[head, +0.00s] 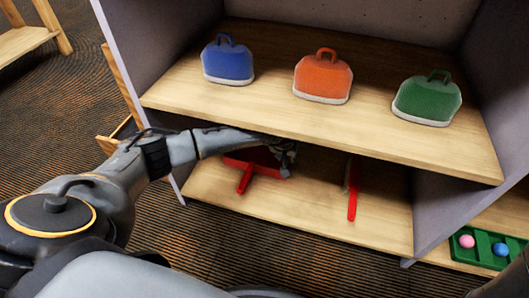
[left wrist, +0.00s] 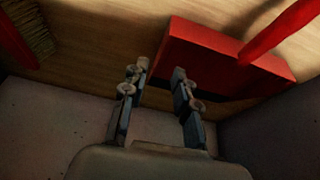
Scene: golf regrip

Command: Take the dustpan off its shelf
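The red dustpan (head: 262,159) lies on the lower wooden shelf, left of its middle, with its handle (head: 245,180) pointing to the front edge. My left arm reaches in under the upper shelf. My left gripper (head: 287,148) is at the pan's right rear part, partly shaded. In the left wrist view, the two fingers (left wrist: 159,77) are apart with nothing between them. There the red pan (left wrist: 215,58) lies beyond and right of the fingers, its handle (left wrist: 283,28) at upper right. Whether a finger touches the pan I cannot tell. My right gripper is not in view.
A red-handled brush (head: 352,195) lies on the same shelf to the right; its bristles (left wrist: 30,32) show in the left wrist view. The upper shelf (head: 270,105) overhangs, holding blue, orange and green bags. A green tray (head: 468,254) with balls is at lower right.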

